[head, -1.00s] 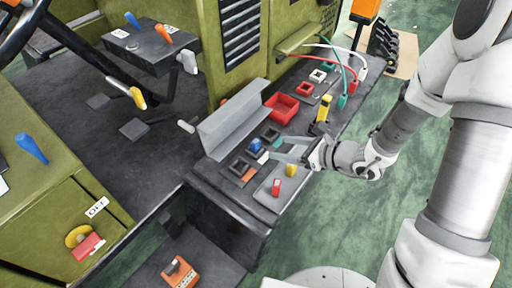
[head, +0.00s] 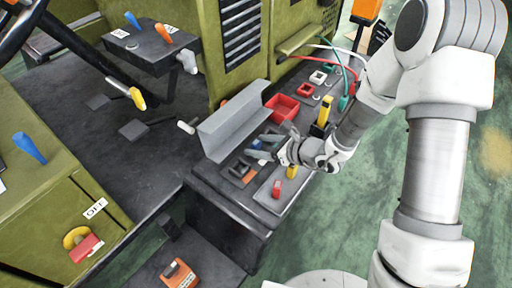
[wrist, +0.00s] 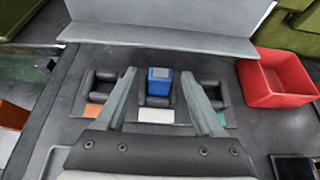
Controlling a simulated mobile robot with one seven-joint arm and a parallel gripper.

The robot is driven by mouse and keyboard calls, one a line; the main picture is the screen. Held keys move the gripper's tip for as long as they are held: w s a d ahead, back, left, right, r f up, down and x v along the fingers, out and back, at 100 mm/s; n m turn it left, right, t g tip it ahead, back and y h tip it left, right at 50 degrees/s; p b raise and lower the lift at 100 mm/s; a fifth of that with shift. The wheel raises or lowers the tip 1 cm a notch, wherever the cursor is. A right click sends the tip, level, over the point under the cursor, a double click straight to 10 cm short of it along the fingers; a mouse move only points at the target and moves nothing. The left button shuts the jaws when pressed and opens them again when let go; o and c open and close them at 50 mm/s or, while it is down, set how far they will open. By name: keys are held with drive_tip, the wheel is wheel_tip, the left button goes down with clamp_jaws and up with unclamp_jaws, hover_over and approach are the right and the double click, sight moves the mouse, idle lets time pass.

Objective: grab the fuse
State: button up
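The blue fuse (wrist: 159,82) stands upright in the middle black holder, above a white label, in the wrist view. In the head view it is a small patch of blue (head: 256,145), partly hidden by my gripper (head: 263,146). My gripper (wrist: 159,75) is open, with one finger on each side of the fuse. Gaps show between the fuse and both fingers, so it is not held. How far the fingertips are above the panel is hard to tell.
Empty black holders flank the fuse, by an orange label (wrist: 94,111) and a teal label. A grey angled plate (wrist: 165,35) stands close behind. A red bin (wrist: 275,78) is to the right.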

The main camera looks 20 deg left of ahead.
clamp_jaws()
idle(0.3)
